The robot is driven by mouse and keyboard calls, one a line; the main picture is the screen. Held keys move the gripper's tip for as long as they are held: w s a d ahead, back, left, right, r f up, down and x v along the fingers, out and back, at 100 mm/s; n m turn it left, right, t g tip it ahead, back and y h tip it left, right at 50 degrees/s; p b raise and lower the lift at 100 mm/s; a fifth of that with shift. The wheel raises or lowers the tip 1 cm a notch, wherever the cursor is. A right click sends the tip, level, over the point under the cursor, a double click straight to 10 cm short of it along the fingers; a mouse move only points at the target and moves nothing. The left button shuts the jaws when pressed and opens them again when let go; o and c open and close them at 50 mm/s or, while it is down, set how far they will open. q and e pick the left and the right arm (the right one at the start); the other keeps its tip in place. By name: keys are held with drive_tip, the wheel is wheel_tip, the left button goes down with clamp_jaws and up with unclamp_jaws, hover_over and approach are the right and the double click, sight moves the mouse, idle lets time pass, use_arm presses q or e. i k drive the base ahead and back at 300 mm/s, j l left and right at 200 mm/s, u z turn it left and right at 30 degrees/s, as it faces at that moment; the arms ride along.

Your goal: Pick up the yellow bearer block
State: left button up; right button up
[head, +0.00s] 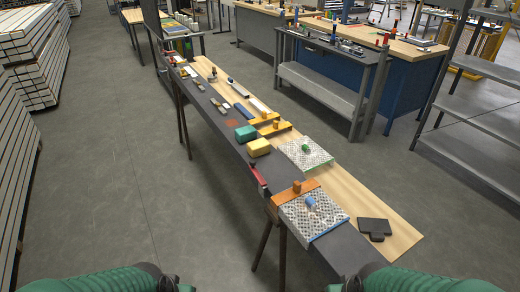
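A yellow block (259,147) lies on the dark strip of the long narrow bench, near its left edge. A similar green block (245,133) lies just behind it. Parts of my two green arms show at the bottom left and bottom right corners. Neither gripper is visible, and nothing of mine is near the yellow block.
A perforated metal plate with a blue knob (311,202) lies on the near bench, and another with a green knob (304,148) lies right of the yellow block. An orange bar (265,131) lies behind. Grey floor is open left of the bench.

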sight(258, 148)
drive_tip(key=i+j+z, duration=0.15)
drive_tip(key=i+j, duration=0.15)
drive_tip(key=i+j+z, duration=0.1)
drive_tip(key=i+j, duration=0.15)
drive_tip(key=j, duration=0.2)
drive_tip(key=i+j+z, duration=0.15)
drive_tip(key=j, duration=0.3)
drive_tip(key=i+l, duration=0.05)
drive_tip(key=i, duration=0.05)
